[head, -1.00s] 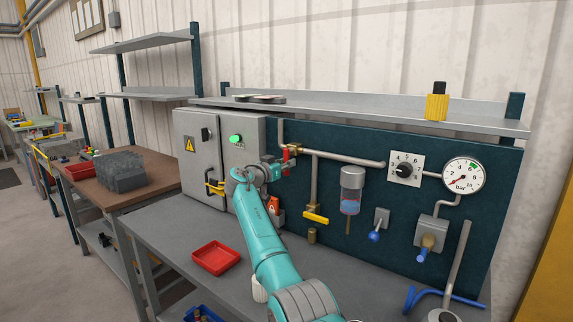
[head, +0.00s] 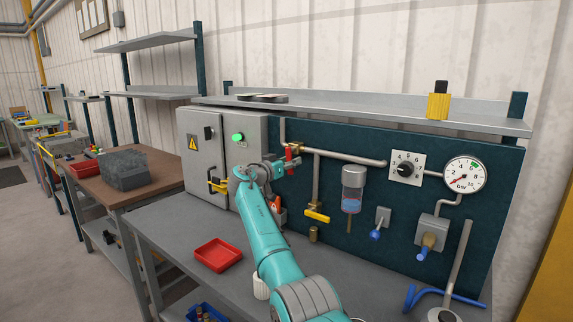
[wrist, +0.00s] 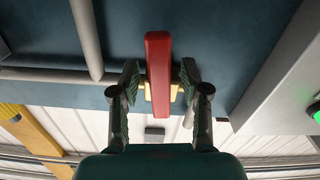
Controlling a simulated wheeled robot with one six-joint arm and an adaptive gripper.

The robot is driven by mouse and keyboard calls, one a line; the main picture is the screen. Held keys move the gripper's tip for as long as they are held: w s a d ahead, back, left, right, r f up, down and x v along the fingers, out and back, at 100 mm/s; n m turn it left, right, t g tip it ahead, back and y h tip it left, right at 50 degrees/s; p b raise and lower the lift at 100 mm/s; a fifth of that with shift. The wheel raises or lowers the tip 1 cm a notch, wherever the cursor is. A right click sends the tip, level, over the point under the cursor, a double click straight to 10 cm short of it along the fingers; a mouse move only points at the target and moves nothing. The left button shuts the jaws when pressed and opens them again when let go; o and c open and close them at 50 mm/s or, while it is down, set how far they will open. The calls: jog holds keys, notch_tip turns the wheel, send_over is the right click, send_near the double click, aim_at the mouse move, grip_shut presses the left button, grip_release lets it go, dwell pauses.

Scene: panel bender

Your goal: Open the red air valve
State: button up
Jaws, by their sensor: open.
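The red air valve's handle (head: 289,155) stands upright across the grey pipe at the left part of the dark panel. In the wrist view, the red handle (wrist: 158,62) is a long bar in front of a brass body (wrist: 172,92). In the wrist view, my open gripper (wrist: 160,80) has one finger on each side of the handle. Small gaps seem to show between fingers and bar. Contact cannot be told for sure.
A grey cabinet (head: 196,150) with a green light (head: 238,137) stands just left of the valve. A yellow handle (head: 316,216), a filter bowl (head: 352,190) and a pressure gauge (head: 465,176) are to the right. A red tray (head: 218,254) lies on the bench.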

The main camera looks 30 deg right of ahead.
jog(key=v, duration=1.2)
